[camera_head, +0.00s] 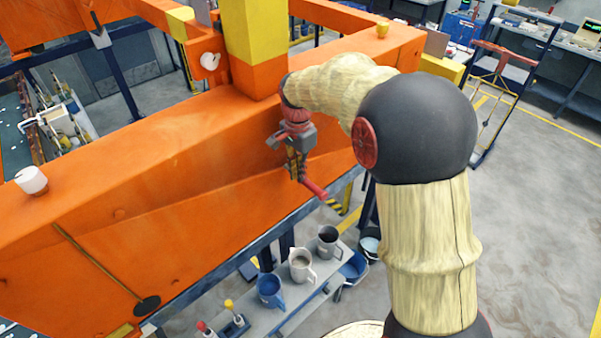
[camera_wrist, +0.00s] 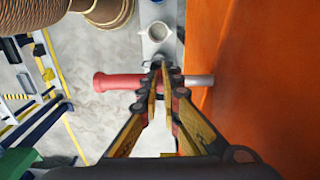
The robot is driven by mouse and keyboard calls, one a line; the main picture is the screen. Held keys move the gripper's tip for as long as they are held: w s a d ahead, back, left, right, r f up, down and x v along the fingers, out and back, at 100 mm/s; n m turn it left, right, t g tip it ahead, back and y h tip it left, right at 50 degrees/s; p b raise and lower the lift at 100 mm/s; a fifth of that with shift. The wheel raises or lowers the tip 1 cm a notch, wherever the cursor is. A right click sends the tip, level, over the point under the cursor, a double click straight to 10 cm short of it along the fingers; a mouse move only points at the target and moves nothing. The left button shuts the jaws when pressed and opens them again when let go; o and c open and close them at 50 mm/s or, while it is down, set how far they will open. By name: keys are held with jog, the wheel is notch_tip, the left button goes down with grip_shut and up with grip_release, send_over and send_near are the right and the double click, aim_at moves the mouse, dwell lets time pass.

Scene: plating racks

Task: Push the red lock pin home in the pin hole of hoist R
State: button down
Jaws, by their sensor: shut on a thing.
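My gripper (camera_head: 297,172) is shut around the middle of the red lock pin (camera_head: 314,188), beside the orange beam (camera_head: 170,170) that appears to belong to the hoist. In the wrist view, my gripper's fingers (camera_wrist: 165,76) close on the pin. Its red handle (camera_wrist: 118,82) sticks out to the left. Its grey metal shaft (camera_wrist: 200,81) points right, toward the orange face (camera_wrist: 250,80). The shaft's end shows against the orange; I cannot tell whether it touches. No pin hole can be made out in either view.
Below the beam, a grey shelf (camera_head: 285,318) carries a blue jug (camera_head: 270,290), a pale jug (camera_head: 302,266) and a dark jug (camera_head: 328,241). A blue bucket (camera_head: 353,268) stands beside it. A yellow upright (camera_head: 252,40) rises from the beam. Open floor (camera_head: 540,220) lies to the right.

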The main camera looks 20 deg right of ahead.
jog(key=shift+w+a+p, duration=0.2)
jog(key=shift+w+a, duration=0.05)
jog(key=shift+w, duration=0.45)
jog(key=shift+w+a+p, duration=0.15)
jog(key=shift+w+a, duration=0.05)
jog(key=shift+w, duration=0.45)
jog(key=c, duration=1.9)
grip_release()
jog(key=shift+s, duration=0.1)
notch_tip(320, 180, up, 12)
jog(key=shift+c, duration=0.7)
